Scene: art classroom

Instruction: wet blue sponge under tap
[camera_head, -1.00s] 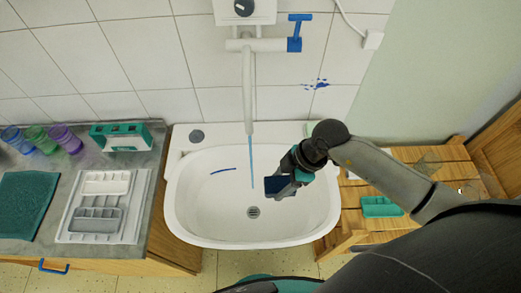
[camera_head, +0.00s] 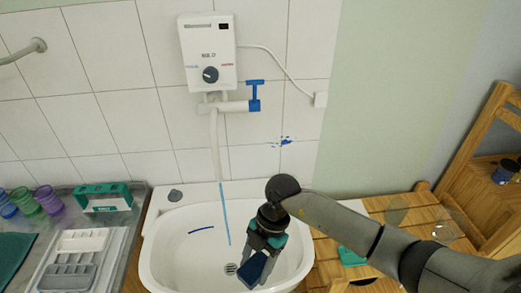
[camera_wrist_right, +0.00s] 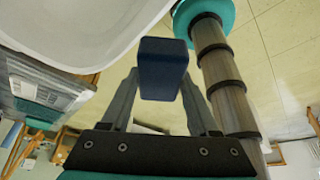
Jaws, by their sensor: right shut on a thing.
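My right gripper (camera_head: 262,252) is shut on the dark blue sponge (camera_head: 255,270) over the basin of the white sink (camera_head: 175,255). The sponge is tilted and hangs from the fingers. The right wrist view also shows the sponge (camera_wrist_right: 162,68) between the two fingers. A thin blue water stream (camera_head: 225,212) runs from the white tap spout (camera_head: 214,145). The sponge is to the right of the stream and lower in the picture, and appears apart from it. The tap's blue handle (camera_head: 255,97) is at the right of the spout. My left gripper is out of view.
A white heater box (camera_head: 208,52) hangs above the tap. The left counter holds coloured cups (camera_head: 48,200), a teal-framed holder (camera_head: 103,197) and a white tray (camera_head: 85,262). A wooden rack (camera_head: 400,210) with a teal tray (camera_head: 350,257) stands right of the sink.

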